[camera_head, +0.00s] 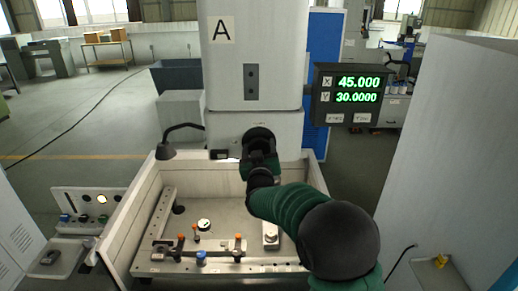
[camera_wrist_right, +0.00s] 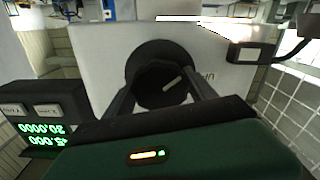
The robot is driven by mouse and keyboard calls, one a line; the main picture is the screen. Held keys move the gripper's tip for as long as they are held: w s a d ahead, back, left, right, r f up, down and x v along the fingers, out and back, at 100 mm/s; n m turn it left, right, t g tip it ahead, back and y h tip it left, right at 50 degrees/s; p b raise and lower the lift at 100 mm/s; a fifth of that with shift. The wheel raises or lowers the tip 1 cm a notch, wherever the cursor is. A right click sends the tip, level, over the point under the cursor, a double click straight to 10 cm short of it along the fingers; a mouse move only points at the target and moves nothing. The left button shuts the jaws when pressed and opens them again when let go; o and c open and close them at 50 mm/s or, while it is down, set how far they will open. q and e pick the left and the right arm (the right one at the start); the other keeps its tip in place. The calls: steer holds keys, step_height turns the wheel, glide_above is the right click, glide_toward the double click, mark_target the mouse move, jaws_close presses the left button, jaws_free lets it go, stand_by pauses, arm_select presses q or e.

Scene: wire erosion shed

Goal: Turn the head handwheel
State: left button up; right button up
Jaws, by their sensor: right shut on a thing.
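The head handwheel (camera_head: 259,136) is a round black knob on the front of the white machine head (camera_head: 253,60), low on its lower block. It also shows in the right wrist view (camera_wrist_right: 160,72), with a pale pointer line tilted toward the upper right. My right gripper (camera_head: 260,154) reaches up to it from the front, and its body hides part of the knob in the head view. In the right wrist view the two dark fingers (camera_wrist_right: 162,90) stand on either side of the knob, shut on it. My left gripper is in neither view.
A black readout (camera_head: 346,95) shows X 45.000 and Y 30.0000, right of the head. Below is a walled work tank (camera_head: 142,213) with clamps and a dial gauge. A dark lamp (camera_head: 166,150) stands at left. A control panel (camera_head: 88,205) sits further left.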

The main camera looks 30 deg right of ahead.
steer(key=shift+f+m+b, duration=0.2)
steer(key=shift+m+b, duration=0.2)
steer(key=shift+b, duration=0.5)
steer(key=shift+c, duration=0.2)
steer(key=m+b, duration=0.3)
steer(key=b, duration=0.1)
steer(key=shift+f+m+b, duration=0.1)
steer(key=shift+m+b, duration=0.2)
steer(key=shift+b, duration=0.1)
steer(key=shift+r+m+b, duration=0.2)
steer(key=shift+m+b, duration=1.3)
steer(key=shift+m, duration=0.2)
steer(key=o, duration=1.4)
